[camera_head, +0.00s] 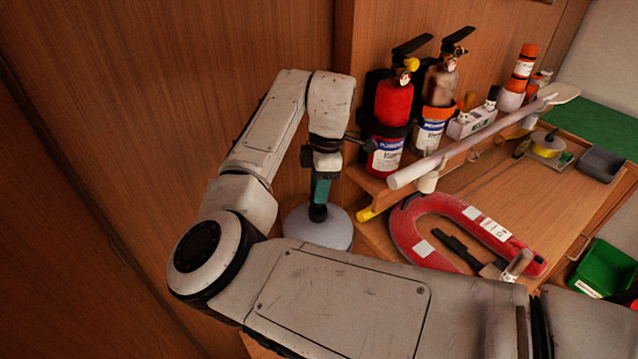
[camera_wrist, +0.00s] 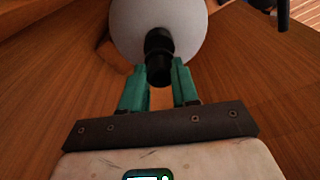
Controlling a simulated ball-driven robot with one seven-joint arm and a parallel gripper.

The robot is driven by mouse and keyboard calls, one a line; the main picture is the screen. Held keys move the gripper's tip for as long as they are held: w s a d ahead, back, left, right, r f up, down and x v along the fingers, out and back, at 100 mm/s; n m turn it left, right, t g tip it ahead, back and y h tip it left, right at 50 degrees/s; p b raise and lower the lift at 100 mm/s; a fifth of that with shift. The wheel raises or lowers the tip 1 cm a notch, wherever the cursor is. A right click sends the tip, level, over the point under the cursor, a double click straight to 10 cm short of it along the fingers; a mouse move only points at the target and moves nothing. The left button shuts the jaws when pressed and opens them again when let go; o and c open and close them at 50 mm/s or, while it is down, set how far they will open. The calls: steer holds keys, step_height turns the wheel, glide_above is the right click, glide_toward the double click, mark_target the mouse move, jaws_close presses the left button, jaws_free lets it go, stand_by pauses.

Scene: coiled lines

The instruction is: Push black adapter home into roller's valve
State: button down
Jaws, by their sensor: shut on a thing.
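The roller (camera_head: 322,238) is a pale grey-white rounded body at the lower middle of the head view, below my gripper. In the wrist view its rounded end (camera_wrist: 128,28) fills the top middle. The black adapter (camera_wrist: 159,70) is a short dark cylinder between my teal fingers. It also shows as a dark knob in the head view (camera_head: 317,213). My gripper (camera_wrist: 158,76) is shut on the adapter, its fingers pointing down at the roller in the head view (camera_head: 319,198). The adapter meets the roller in both views. The valve is hidden behind it, and how deep the adapter sits I cannot tell.
Two fire extinguishers (camera_head: 392,110) stand on a wooden shelf right of my gripper. A long pale pole (camera_head: 455,152) lies across in front of them. A red horseshoe-shaped float (camera_head: 425,232) lies right of the roller. A green bin (camera_head: 606,270) stands far right. Wooden panels close the left.

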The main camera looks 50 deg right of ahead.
steer(key=shift+f, duration=0.5)
steer(key=shift+f+b, duration=0.3)
steer(key=shift+f, duration=0.1)
steer(key=shift+f, duration=0.5)
steer(key=shift+c, duration=2.3)
jaws_free()
step_height(320, 180, up, 5)
steer(key=p, duration=0.5)
steer(key=shift+r, duration=0.1)
